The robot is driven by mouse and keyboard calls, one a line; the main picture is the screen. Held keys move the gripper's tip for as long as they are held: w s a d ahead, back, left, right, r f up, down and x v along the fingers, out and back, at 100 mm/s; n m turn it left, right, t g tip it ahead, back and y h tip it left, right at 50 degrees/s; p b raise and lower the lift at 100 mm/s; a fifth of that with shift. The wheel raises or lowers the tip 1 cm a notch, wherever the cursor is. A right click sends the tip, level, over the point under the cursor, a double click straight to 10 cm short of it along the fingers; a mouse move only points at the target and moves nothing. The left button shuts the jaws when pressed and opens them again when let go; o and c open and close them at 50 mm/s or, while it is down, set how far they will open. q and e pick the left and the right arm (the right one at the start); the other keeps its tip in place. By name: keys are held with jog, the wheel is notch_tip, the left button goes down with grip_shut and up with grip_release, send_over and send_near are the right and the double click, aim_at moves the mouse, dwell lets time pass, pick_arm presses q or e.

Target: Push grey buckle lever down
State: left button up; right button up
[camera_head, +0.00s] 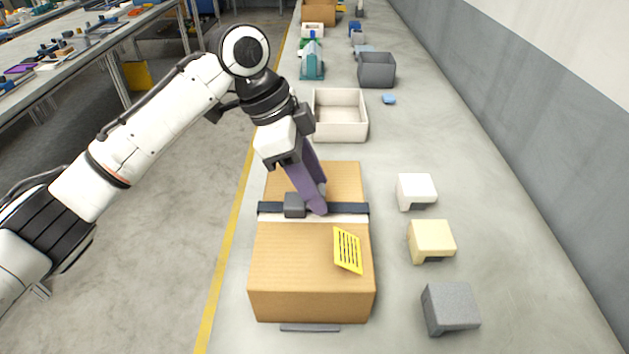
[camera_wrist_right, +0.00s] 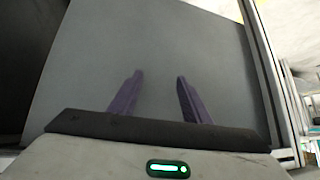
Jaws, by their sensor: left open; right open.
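The fingers overlap in this view, so the gap and any contact are hard to see. My right gripper (camera_wrist_right: 159,76) shows in the right wrist view, open and empty above a plain grey surface.
A yellow label (camera_head: 347,250) is on the box. White (camera_head: 416,190), cream (camera_head: 432,240) and grey (camera_head: 450,306) blocks stand to the right. An open pale bin (camera_head: 340,113) and a grey bin (camera_head: 376,69) stand behind.

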pick_arm(q)
jog(key=c, duration=1.1)
jog(key=shift+o, duration=0.2)
jog(key=shift+d+y, duration=0.1)
jog(key=shift+y, duration=0.2)
jog(key=shift+d+f+y, duration=0.1)
jog(key=shift+d+y, duration=0.45)
jog(key=shift+y, duration=0.65)
jog(key=y, duration=0.1)
jog(key=d+y, duration=0.1)
jog(key=shift+f+y, duration=0.5)
jog(key=shift+y, duration=0.5)
